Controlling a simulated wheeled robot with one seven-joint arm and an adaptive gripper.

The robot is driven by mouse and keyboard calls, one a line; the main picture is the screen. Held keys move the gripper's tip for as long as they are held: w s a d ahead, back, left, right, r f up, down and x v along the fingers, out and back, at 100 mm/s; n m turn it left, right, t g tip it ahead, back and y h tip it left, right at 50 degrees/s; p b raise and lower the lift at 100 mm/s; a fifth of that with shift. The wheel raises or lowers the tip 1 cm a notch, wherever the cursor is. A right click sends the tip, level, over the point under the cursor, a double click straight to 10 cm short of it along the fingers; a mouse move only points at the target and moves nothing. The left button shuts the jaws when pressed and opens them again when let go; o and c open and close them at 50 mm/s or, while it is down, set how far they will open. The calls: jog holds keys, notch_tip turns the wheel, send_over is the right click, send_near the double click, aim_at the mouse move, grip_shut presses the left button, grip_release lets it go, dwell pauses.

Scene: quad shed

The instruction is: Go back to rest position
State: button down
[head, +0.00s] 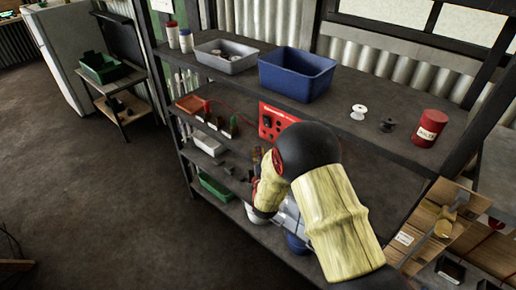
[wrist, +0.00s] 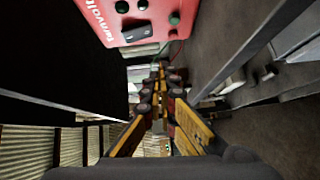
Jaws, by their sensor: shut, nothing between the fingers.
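My gripper (wrist: 158,72) shows in the wrist view with its yellow and dark fingers together and nothing between them. It reaches in among the shelves, below and beside a red panel box (wrist: 130,22) with green knobs. In the head view my arm, with yellow covers and a black joint, reaches over the front of the shelf unit and hides most of the gripper. The red box (head: 276,120) stands just behind the black joint in that view. I cannot tell from these views whether the gripper touches a shelf.
The shelf unit's top shelf (head: 345,125) holds a blue bin (head: 297,74), a grey bin (head: 226,57), a white spool (head: 358,112) and a red can (head: 429,128). Lower shelves hold a green tray (head: 215,188) and small items. Open floor (head: 90,200) lies to the left.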

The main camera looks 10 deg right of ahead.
dwell(0.5)
jog(key=s+a+f+m+g+y, duration=0.1)
jog(key=s+f+m+g, duration=0.15)
jog(key=f, duration=0.35)
jog(key=s+a+f+m+g+y, duration=0.1)
jog(key=s+f+m+g, duration=0.15)
jog(key=f, duration=0.35)
jog(key=s+a+m+g+y, duration=0.15)
jog(key=s+m+g, duration=0.3)
jog(key=s, duration=0.45)
jog(key=s+d+r+m+g, duration=0.1)
jog(key=s+r+m+g, duration=0.2)
jog(key=s+r, duration=1.05)
jog(key=s+d+r+m+g, duration=0.25)
jog(key=s+r, duration=0.75)
jog(key=s, duration=0.6)
notch_tip(320, 180, up, 7)
jog(key=s+t, duration=0.1)
jog(key=t, duration=0.2)
jog(key=shift+s+m+h, duration=0.15)
jog(key=shift+m+h, duration=0.15)
jog(key=shift+h, duration=0.05)
jog(key=shift+d+r, duration=0.1)
